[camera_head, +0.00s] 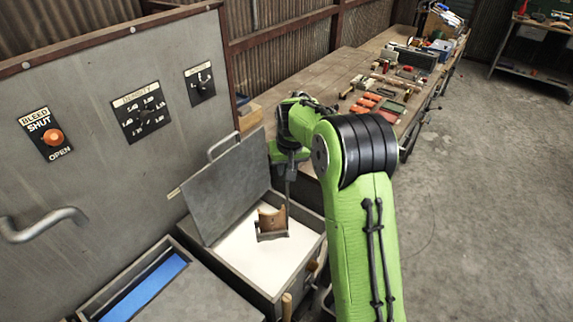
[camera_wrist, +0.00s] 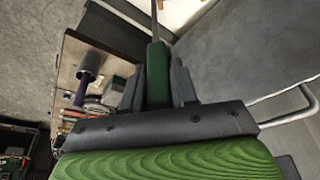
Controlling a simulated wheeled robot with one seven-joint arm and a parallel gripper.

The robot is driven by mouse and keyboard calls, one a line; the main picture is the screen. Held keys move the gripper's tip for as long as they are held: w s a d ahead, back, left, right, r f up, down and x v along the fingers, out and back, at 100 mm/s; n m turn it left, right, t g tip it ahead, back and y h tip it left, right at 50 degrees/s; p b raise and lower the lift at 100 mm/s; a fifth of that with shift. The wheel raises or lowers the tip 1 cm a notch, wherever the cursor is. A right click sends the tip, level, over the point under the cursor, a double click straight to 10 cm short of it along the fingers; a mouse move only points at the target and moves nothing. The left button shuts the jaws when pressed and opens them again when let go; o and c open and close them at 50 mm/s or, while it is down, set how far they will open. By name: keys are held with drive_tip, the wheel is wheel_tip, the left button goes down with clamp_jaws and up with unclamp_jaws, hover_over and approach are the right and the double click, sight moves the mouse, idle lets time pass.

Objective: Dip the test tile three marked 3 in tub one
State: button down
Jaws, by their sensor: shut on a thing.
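My gripper (camera_head: 291,146) is over the right part of an open tub (camera_head: 312,248) filled with white liquid (camera_head: 245,255). In the wrist view my gripper (camera_wrist: 157,88) is shut on a green handle (camera_wrist: 156,58). A thin dark rod (camera_head: 287,190) runs down from it to a small cradle (camera_head: 272,236). The brown curved test tile (camera_head: 271,219) with a pale top edge stands upright in the cradle. Its number is not readable. The tile is over the white surface; I cannot tell whether the cradle touches the liquid. No tub number is readable.
The tub's grey lid (camera_head: 228,185) stands open behind it. A tub with blue liquid (camera_head: 147,290) is at left, partly covered. A control panel (camera_head: 90,165) rises behind. A wooden bench (camera_head: 318,75) with tools runs to the back right. The floor at right is clear.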

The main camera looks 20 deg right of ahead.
drive_tip(key=b, duration=0.9)
hover_over(286, 224)
wheel_tip(286, 224, down, 12)
drive_tip(key=shift+w+d+r, duration=0.15)
drive_tip(key=shift+w, duration=0.05)
wheel_tip(286, 224, down, 15)
drive_tip(key=b, duration=1.1)
drive_tip(key=shift+r, duration=0.15)
idle(1.8)
wheel_tip(286, 224, up, 16)
drive_tip(key=p, duration=1.2)
idle(0.7)
